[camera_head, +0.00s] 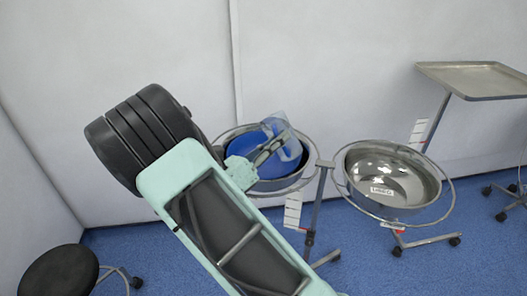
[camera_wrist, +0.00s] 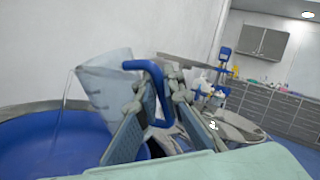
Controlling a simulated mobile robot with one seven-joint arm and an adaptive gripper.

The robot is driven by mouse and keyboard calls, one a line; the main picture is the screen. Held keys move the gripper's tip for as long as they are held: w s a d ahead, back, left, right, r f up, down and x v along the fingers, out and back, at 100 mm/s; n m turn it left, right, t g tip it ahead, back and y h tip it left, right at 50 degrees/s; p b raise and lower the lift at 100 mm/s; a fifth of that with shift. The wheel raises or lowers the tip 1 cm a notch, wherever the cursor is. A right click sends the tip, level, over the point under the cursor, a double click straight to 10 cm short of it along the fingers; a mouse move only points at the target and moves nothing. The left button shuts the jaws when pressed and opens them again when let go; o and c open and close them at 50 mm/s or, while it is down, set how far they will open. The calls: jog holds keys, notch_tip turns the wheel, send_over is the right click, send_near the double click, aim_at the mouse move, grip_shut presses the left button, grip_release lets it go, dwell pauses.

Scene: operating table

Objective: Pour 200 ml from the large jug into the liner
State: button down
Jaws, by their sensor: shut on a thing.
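My gripper (camera_head: 264,154) is shut on the blue handle of a clear jug (camera_head: 283,136). In the wrist view, my gripper's fingers (camera_wrist: 160,112) close on either side of the handle, and the jug (camera_wrist: 103,82) is tilted to the left. A thin clear stream (camera_wrist: 67,92) runs from its lip down toward a blue-lined basin (camera_wrist: 35,112). In the head view the jug is above this blue basin (camera_head: 239,163), which sits in a metal ring stand. My gripper hides part of the basin. The liquid level in the jug cannot be read.
A steel basin (camera_head: 372,164) with a small white label stands in a second ring stand to the right. A metal tray table (camera_head: 478,79) is at the far right. A dark round stool (camera_head: 58,272) is at the lower left. A pale wall (camera_head: 330,60) is close behind.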

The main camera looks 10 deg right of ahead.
jog(key=shift+w+a+r+n+t+b, duration=0.15)
jog(key=shift+n+t+b, duration=0.2)
jog(key=shift+n, duration=0.4)
jog(key=shift+w+a+r+n+t+b, duration=0.1)
jog(key=shift+a+n+t+b, duration=0.2)
jog(key=shift+n, duration=0.45)
dwell(3.2)
jog(key=shift+w+r+n+t+h, duration=0.1)
jog(key=shift+r+n+t+h, duration=0.2)
jog(key=shift+r+n+t, duration=0.5)
dwell(2.5)
